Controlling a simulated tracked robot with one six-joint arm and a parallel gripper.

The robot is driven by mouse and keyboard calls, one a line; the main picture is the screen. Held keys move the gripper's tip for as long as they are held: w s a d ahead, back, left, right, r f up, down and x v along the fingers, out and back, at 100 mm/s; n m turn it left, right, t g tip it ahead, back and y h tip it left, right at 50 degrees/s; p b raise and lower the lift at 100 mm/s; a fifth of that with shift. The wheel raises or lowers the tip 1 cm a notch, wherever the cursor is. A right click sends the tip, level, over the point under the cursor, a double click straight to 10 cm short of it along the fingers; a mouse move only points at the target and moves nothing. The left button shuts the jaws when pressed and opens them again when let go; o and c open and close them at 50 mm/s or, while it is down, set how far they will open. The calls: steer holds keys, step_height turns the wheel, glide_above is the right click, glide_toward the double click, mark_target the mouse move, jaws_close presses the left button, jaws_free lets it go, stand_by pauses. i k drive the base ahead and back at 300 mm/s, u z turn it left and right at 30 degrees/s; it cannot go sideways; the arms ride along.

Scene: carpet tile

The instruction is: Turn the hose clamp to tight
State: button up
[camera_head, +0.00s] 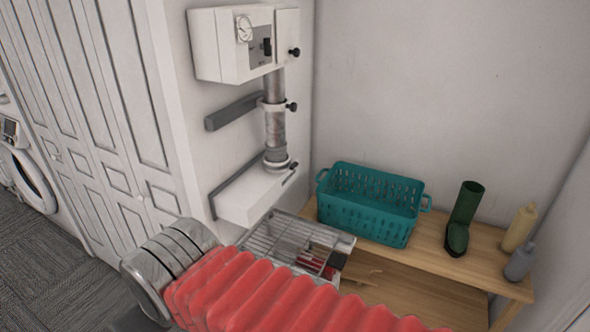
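A grey metal duct (275,124) runs down the wall below a white box. A pale band (271,104) wraps its upper part, with a dark knob (291,106) on its right side. A lower collar (277,160) sits at the duct's foot, with another small dark knob (293,165) beside it. I cannot tell for certain which of the two is the hose clamp, or how tight either is. A red ribbed sleeve with metal rings, apparently my arm, fills the lower front. The fingers of my gripper do not show.
The white wall box (230,48) has a gauge and dark knob. A grey bar (233,112) and white ledge (253,195) project beside the duct. A wire rack (290,240) stands below.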

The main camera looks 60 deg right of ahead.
mark_target(293, 166)
steer(key=u, duration=0.05)
steer(key=k, duration=1.2)
steer(key=z, duration=0.45)
steer(key=i, duration=1)
